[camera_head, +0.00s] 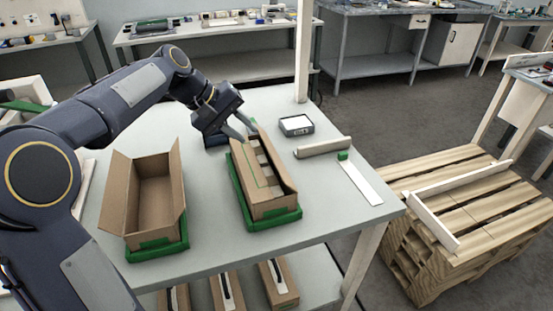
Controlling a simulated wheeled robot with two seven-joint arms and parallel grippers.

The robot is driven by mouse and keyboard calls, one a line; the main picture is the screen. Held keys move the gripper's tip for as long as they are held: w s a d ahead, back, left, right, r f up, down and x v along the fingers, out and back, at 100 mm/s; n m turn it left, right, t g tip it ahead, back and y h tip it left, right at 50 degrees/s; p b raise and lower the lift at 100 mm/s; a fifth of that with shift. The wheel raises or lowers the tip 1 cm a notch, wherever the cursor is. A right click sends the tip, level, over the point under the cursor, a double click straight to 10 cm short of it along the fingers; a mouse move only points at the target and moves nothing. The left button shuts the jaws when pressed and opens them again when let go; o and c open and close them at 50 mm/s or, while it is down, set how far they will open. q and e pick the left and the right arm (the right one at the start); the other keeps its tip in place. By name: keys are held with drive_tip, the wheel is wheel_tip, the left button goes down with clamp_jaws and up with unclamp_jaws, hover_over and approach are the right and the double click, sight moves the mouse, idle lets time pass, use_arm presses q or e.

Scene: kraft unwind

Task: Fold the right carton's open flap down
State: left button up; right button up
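The right carton (268,208) is brown and sits in a green tray (276,220) on the grey table. A long flap (279,168) stands up along its right side. A brown panel with a green line lies at its left, and pale contents show between. My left gripper (249,133) is at the carton's far end, close to its top edge. Its two fingers look apart, with nothing clearly held between them. Whether they touch the carton cannot be told. My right gripper is not in view.
A second carton (155,200), open and empty, stands in a green tray to the left. The table's front right corner is clear.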

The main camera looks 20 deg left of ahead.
sight(267, 148)
use_arm(q)
drive_tip(key=x, duration=0.7)
drive_tip(key=shift+w+d+f+b, duration=0.15)
drive_tip(key=shift+d+f+b, duration=0.1)
drive_tip(key=shift+b, duration=0.05)
drive_tip(key=shift+c, duration=0.4)
clamp_jaws()
